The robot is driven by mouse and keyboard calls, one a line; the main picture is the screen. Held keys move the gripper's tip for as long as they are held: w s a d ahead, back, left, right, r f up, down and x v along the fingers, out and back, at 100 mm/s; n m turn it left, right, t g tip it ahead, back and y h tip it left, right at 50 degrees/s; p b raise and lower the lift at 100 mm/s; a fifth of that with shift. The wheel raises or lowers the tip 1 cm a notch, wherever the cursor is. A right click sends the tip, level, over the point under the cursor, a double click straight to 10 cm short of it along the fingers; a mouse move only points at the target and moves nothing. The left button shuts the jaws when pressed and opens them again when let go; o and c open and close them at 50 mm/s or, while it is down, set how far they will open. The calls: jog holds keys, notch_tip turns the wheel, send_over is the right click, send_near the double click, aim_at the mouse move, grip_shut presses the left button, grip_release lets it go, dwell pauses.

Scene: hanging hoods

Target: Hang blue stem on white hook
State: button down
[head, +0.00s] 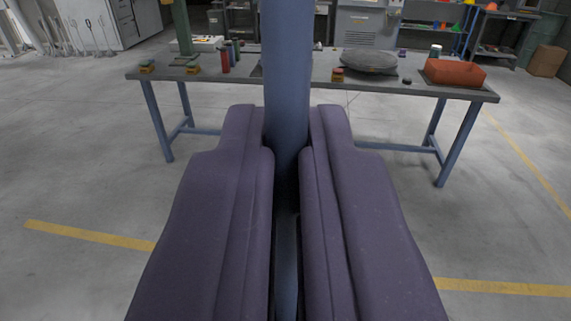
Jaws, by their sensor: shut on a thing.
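My gripper (287,135), with two dark purple fingers, is shut on the blue stem (287,65). The stem is a thick, smooth blue-grey cylinder standing upright between the fingers. Its top runs out of the upper edge of the head view. Its lower part shows only as a narrow strip between the fingers; the rest is hidden. I cannot make out a white hook in this view.
A grey workbench (300,82) with blue legs stands ahead, beyond the gripper. On it are a red-orange block (454,73), a grey rounded object (369,61), a green post (182,28) and small items. Concrete floor with yellow lines lies open on both sides.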

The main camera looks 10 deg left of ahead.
jog(key=shift+f+b, duration=0.35)
jog(key=shift+b, duration=0.2)
jog(key=c, duration=1.1)
grip_release()
jog(key=shift+f, duration=0.1)
